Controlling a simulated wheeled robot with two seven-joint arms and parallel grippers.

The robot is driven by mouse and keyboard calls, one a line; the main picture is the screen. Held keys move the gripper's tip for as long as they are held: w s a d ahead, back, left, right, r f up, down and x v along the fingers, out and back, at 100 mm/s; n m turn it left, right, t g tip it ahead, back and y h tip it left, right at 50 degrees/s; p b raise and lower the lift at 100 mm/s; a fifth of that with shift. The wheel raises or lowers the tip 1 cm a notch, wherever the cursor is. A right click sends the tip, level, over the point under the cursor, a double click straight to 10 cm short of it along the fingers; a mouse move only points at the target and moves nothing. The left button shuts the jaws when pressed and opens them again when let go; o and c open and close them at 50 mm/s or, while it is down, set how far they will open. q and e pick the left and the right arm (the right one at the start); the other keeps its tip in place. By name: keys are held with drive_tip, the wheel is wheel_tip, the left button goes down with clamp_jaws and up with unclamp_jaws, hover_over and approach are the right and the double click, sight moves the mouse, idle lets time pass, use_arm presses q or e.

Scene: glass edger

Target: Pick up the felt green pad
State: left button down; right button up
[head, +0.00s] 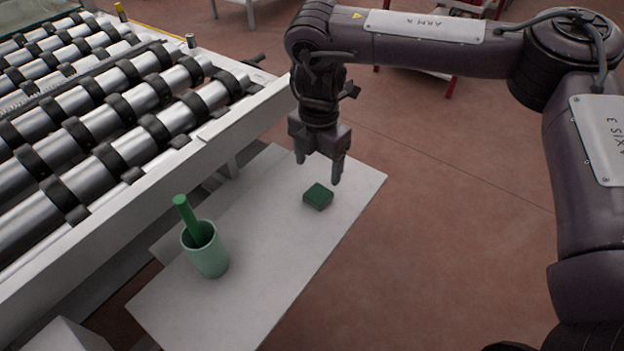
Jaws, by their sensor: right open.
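The felt green pad (318,196) is a small dark green block lying flat on the white table (262,262), towards its far right end. My right gripper (318,172) hangs fingers down above and just behind the pad in the head view. Its two fingers are apart with nothing between them, and they appear clear of the pad. My left gripper does not show in the head view.
A pale green cup (207,258) holding a green stick (187,216) stands on the table, left of the pad. A roller conveyor (110,115) with a white side rail runs along the left. The tabletop around the pad is clear.

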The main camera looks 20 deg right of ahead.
sight(319, 193)
drive_tip(key=f, duration=0.2)
drive_tip(key=s+f, duration=0.1)
drive_tip(key=shift+f, duration=0.4)
wheel_tip(319, 193, down, 3)
drive_tip(key=shift+r+p, duration=0.2)
drive_tip(key=shift+p, duration=0.15)
drive_tip(key=shift+f, duration=0.4)
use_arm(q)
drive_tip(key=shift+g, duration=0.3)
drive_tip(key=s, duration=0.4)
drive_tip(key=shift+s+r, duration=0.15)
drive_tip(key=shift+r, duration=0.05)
use_arm(e)
drive_tip(key=c, duration=1.1)
